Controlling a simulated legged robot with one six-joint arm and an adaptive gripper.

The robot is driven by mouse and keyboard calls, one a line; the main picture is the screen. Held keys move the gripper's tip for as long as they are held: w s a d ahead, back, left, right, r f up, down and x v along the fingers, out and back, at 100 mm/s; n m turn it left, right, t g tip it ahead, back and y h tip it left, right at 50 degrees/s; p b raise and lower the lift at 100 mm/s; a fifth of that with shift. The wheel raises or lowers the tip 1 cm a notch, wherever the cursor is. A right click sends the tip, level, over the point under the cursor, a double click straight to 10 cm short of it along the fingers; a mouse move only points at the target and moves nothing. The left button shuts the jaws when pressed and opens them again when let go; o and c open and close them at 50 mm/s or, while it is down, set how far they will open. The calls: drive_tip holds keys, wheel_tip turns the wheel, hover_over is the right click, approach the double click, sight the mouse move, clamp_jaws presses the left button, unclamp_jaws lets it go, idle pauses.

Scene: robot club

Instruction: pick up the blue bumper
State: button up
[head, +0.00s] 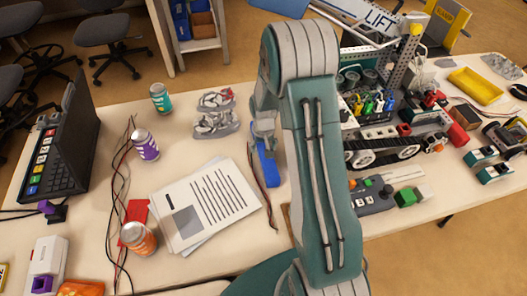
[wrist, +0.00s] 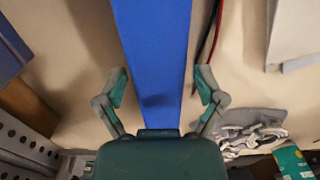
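The blue bumper (head: 267,165) is a long, smooth blue bar on the white table, just left of my arm in the head view. Part of it is hidden behind my arm and gripper there. In the wrist view the bumper (wrist: 158,45) runs from the top edge down to the gripper's palm. My gripper (wrist: 161,82) is open, with one finger on each side of the bar. A strip of table shows between each fingertip and the bar, so the fingers look apart from it. In the head view my gripper (head: 263,135) is over the bumper's far end, partly hidden by my arm.
Printed papers (head: 208,205) and thin red and black wires lie left of the bumper. Grey metal parts (head: 215,122) and a teal can (head: 160,98) stand farther back. A tracked robot (head: 385,150) and a grey controller (head: 372,197) crowd the right side.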

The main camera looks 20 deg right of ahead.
sight(264, 147)
drive_tip(key=shift+d, duration=0.1)
drive_tip(key=c, duration=0.7)
wheel_tip(264, 147, up, 10)
drive_tip(key=shift+r, duration=0.1)
drive_tip(key=o, duration=0.6)
drive_tip(key=c, duration=0.6)
